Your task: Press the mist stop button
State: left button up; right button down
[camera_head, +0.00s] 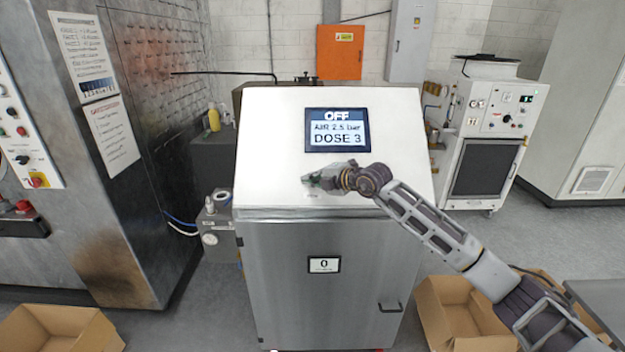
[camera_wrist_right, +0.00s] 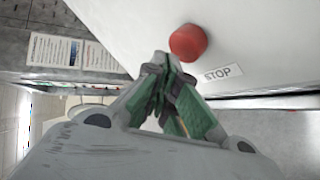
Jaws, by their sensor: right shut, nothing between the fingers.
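The mist stop button is a red round button (camera_wrist_right: 188,42) on a pale sloped panel, with a "STOP" label (camera_wrist_right: 217,74) beside it in the right wrist view. My right gripper (camera_wrist_right: 165,58) is shut and empty, its tips close to the button, just below and left of it in that view. I cannot tell whether they touch. In the head view my right gripper (camera_head: 312,181) is over the sloped top of the washer cabinet (camera_head: 270,150), below its display (camera_head: 337,130), which reads OFF, AIR 2.5 bar, DOSE 3. The button is hidden there. My left gripper is not in view.
A steel cabinet with a control panel (camera_head: 22,140) stands at the left. A white machine (camera_head: 497,125) stands at the back right. Open cardboard boxes (camera_head: 455,310) lie on the floor at both sides. The rest of the sloped panel is clear.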

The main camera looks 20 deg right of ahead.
dwell(0.3)
jog(key=s+r+p, duration=0.1)
jog(key=s+a+r, duration=0.1)
jog(key=s+r, duration=0.1)
jog(key=shift+s+r+p, duration=0.2)
jog(key=shift+r+p, duration=0.05)
jog(key=shift+p, duration=0.1)
dwell(0.4)
dwell(0.6)
